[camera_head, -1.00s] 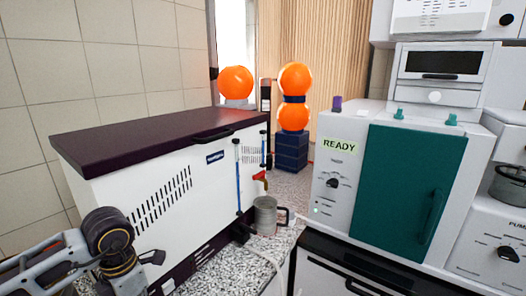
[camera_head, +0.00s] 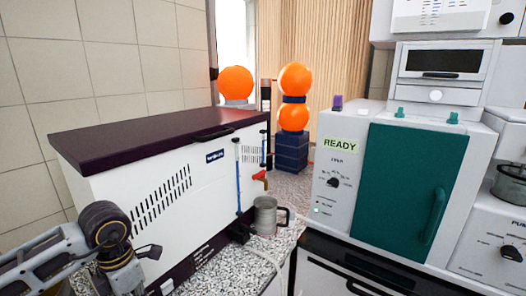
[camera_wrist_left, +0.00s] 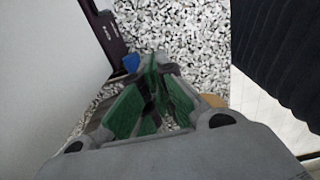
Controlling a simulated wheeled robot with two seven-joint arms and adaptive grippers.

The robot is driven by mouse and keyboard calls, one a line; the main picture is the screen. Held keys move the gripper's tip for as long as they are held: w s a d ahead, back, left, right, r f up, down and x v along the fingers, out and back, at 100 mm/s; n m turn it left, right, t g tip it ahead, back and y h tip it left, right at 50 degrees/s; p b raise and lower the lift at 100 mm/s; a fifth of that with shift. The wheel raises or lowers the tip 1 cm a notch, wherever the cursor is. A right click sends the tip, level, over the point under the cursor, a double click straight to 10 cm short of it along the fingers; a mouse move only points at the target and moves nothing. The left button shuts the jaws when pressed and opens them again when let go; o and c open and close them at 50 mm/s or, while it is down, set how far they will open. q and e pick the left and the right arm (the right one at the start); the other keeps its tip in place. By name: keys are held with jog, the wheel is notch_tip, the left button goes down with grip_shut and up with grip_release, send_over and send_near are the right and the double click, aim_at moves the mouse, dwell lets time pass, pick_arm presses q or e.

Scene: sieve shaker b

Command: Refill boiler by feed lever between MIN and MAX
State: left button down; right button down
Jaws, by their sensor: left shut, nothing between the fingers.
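The boiler is a white cabinet (camera_head: 165,190) with a dark lid, at left centre in the head view. A sight tube with a blue column (camera_head: 238,178) stands on its front right. MIN and MAX marks are too small to read. A red lever (camera_head: 260,176) sits beside the tube, above a grey metal mug (camera_head: 265,216). In the left wrist view my left gripper (camera_wrist_left: 155,85) is shut and empty, with green finger pads, over the speckled counter. A small blue part (camera_wrist_left: 131,62) shows just beyond the fingertips; I cannot tell whether they touch. My right gripper is not in view.
A white device with a teal door (camera_head: 410,195) and a READY display stands right of the boiler. Orange globes (camera_head: 295,80) stand behind. Free counter there is narrow.

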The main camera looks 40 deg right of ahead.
pick_arm(q)
notch_tip(320, 180, up, 7)
jog(key=s+p, duration=0.1)
jog(key=p, duration=0.1)
jog(key=shift+d, duration=0.15)
dwell(0.5)
jog(key=shift+r, duration=0.15)
dwell(0.4)
notch_tip(320, 180, up, 10)
jog(key=p, duration=1)
jog(key=shift+f, duration=0.2)
